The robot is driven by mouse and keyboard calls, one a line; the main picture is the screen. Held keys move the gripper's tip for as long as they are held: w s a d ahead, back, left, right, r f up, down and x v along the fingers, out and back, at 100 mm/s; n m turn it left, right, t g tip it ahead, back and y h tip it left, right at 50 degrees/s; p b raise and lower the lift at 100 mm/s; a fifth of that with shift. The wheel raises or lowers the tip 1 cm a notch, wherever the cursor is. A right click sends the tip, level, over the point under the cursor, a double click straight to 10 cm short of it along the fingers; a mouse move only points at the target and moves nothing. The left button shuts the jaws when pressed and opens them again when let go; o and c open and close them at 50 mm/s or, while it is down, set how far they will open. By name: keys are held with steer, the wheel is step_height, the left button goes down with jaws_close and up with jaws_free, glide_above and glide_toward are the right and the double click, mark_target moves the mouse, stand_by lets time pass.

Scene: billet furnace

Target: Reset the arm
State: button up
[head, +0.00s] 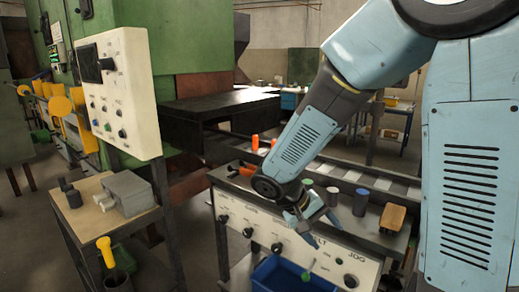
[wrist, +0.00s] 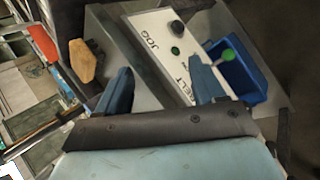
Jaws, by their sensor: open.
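My gripper (head: 328,237) is open and empty in the head view. It hangs over the front edge of the console (head: 282,240), above its white front panel with black knobs. My light blue arm reaches down to it from the upper right. In the wrist view, the two blue fingers of my gripper (wrist: 160,66) stand apart with nothing between them. The panel lettered JOG and BELT (wrist: 152,38) shows behind and between the fingers.
A blue bin (head: 277,281) with a green-ended stick (head: 309,272) stands below the panel. A side table (head: 93,217) is at left.

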steer(key=s+d+r+m+t+y, duration=0.1)
steer(key=s+d+r+t+y, duration=0.1)
steer(key=s+r, duration=0.4)
steer(key=s+d+r+m+t+y, duration=0.1)
steer(key=s+d+r+t+y, duration=0.2)
steer(key=r, duration=0.7)
steer(key=s+d+y, duration=0.2)
steer(key=s, duration=0.1)
steer(key=shift+d+r+y, duration=0.3)
steer(key=shift+y, duration=0.1)
